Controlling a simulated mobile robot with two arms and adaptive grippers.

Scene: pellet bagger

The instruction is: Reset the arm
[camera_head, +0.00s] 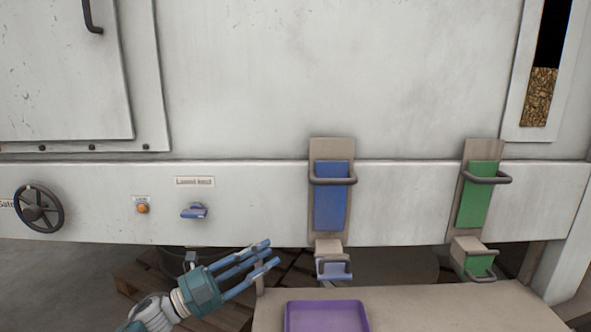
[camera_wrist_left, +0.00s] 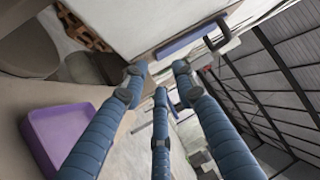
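My left gripper (camera_head: 270,253) is at the lower middle of the head view, its blue fingers pointing right and slightly up. The fingers are spread with nothing between them. In the left wrist view the gripper (camera_wrist_left: 160,82) shows three separate fingers with clear gaps. It is in front of the white machine (camera_head: 260,80), left of the blue slide (camera_head: 331,195) and its lower spout (camera_head: 333,268), and above and left of the purple tray (camera_head: 326,316). It appears to touch none of them. My right gripper is not in view.
The tray is on a beige table (camera_head: 430,305). A green slide (camera_head: 478,195) with a handle is at right. A handwheel (camera_head: 39,209), an orange button (camera_head: 142,208) and a blue knob (camera_head: 194,211) are on the machine's left. A wooden pallet (camera_head: 140,280) lies below.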

